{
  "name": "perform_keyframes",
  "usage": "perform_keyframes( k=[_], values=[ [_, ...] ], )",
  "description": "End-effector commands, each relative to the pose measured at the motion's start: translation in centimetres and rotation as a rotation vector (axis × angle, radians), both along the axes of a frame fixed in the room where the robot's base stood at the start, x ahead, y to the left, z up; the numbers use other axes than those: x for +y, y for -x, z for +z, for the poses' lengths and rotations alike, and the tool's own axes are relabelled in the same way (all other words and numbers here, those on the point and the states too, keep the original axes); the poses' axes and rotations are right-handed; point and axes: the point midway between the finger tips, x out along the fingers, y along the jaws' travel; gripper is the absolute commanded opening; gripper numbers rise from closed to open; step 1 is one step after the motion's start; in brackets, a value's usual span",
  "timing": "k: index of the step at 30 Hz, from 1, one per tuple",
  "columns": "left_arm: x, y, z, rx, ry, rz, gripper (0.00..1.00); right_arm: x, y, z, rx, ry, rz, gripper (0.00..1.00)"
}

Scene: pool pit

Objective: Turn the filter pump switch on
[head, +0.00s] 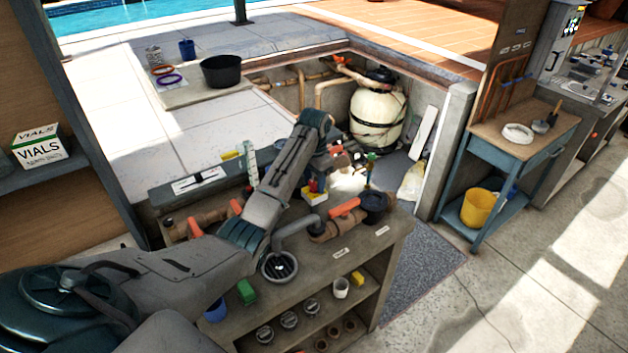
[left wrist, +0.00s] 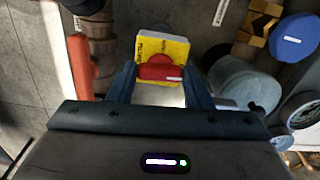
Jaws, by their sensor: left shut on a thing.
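The filter pump switch shows in the left wrist view as a yellow box (left wrist: 174,48) with dark lettering and a red rotary handle (left wrist: 160,72) on its face. In the head view the yellow and red switch (head: 314,193) is small and partly covered by my arm, on the workbench beside the pipes. My left gripper (left wrist: 160,80) has its two blue fingers on either side of the red handle and is shut on it. The handle's exact setting is hard to read. My right gripper is not in view.
Brown pipes with orange valve handles (head: 344,207) run along the bench (head: 365,246) around the switch. A dark round pot (head: 375,203) stands at the bench's right. A cream filter tank (head: 377,112) stands in the pit behind. Open floor lies to the right.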

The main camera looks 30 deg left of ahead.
Motion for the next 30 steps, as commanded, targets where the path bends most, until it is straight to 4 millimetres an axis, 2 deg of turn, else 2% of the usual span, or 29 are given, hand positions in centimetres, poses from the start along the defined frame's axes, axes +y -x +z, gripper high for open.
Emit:
perform_keyframes(
  k=[9,23,24,27,30],
  values=[
    [0.01,-0.14,0.21,-0.005,0.0,-0.09,0.23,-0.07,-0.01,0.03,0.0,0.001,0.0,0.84],
    [-0.02,-0.16,0.23,-0.006,0.0,-0.101,0.23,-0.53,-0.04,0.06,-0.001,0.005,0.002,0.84],
    [-0.03,-0.16,0.23,-0.006,0.0,-0.101,0.51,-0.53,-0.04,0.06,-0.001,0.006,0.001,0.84],
    [-0.03,-0.13,0.19,-0.005,0.0,-0.101,0.67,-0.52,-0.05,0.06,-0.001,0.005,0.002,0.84],
    [-0.03,-0.1,0.13,-0.004,0.0,-0.1,0.67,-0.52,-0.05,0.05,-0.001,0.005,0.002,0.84]
  ],
)
